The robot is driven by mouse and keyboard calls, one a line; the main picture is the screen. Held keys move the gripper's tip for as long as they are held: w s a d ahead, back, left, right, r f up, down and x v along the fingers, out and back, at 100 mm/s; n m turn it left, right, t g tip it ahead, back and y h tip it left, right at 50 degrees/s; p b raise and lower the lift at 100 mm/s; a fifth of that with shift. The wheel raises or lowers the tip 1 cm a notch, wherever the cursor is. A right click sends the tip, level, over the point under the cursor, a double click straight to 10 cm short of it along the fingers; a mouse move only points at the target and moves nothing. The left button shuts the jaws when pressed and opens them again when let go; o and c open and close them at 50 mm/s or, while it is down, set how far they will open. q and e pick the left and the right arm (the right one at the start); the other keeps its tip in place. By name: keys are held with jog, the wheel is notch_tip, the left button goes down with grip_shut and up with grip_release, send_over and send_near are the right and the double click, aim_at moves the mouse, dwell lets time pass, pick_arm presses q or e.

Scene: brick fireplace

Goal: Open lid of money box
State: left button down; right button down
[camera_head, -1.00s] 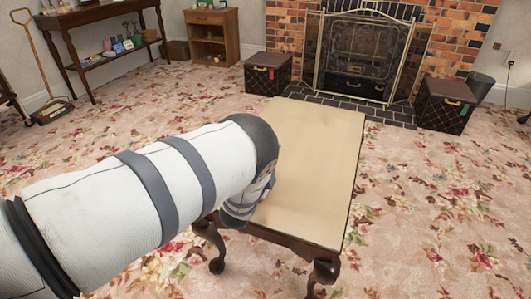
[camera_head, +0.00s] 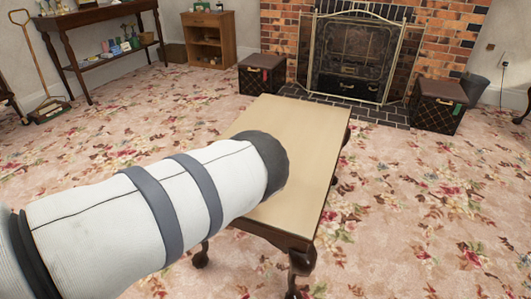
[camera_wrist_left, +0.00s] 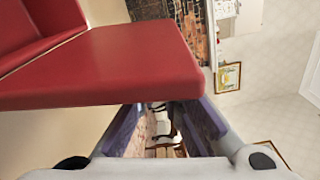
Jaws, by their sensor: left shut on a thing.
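The red money box (camera_wrist_left: 35,30) shows in the left wrist view, at the upper left. A thick red slab (camera_wrist_left: 125,68), which looks like its lid, reaches to the right across the fingers. My left gripper (camera_wrist_left: 166,108) has its two blue-padded fingers on either side of a gap, their tips partly hidden by the slab, and is shut on it. The exact contact is hidden. In the head view, my left forearm covers the gripper and the money box. The tan-topped table (camera_head: 300,130) lies under and beyond the arm. My right gripper is not in view.
Two patterned boxes (camera_head: 262,75) (camera_head: 438,105) stand either side of the fireplace (camera_head: 352,60). A dark side table (camera_head: 100,20) with small items is at the back left. The visible tabletop is bare, and carpet surrounds the table.

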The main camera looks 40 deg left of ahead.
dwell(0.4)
pick_arm(q)
jog(key=c, duration=1.7)
grip_release()
jog(key=v, duration=1.2)
jog(key=shift+f, duration=0.15)
